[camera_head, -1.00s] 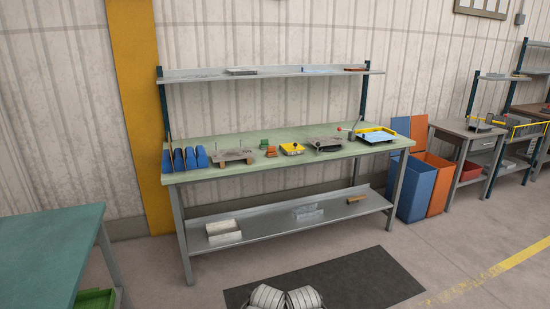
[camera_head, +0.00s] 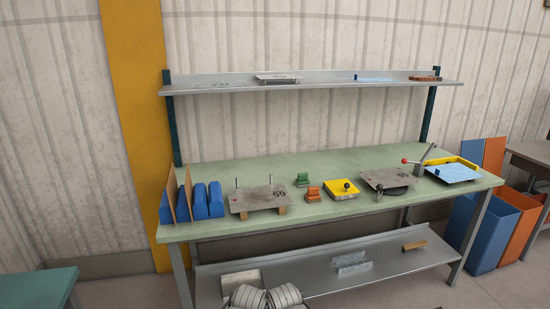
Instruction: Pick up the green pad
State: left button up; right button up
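The green pad (camera_head: 303,179) is a small block on the light green top of the workbench (camera_head: 235,228), near its middle. It stands just behind and left of a similar orange block (camera_head: 314,194), and right of a grey plate fixture (camera_head: 256,198). Nothing hides it from above. Pale ribbed parts of my own body show at the bottom edge; no gripper fingers are visible.
Blue holders (camera_head: 208,201) with brown sheets stand at the bench's left. A yellow block with a black knob (camera_head: 342,189), another plate fixture (camera_head: 387,179) and a yellow-and-blue lever device (camera_head: 453,171) are to the right. A shelf (camera_head: 330,84) hangs above.

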aim_at(301, 181)
jog(key=i+j+z, duration=0.1)
jog(key=i+z, duration=0.25)
jog(key=i, duration=0.15)
jog(key=i+j+z, duration=0.3)
jog(key=i, duration=0.2)
jog(key=i+j+z, duration=0.35)
jog(key=i+l, duration=0.1)
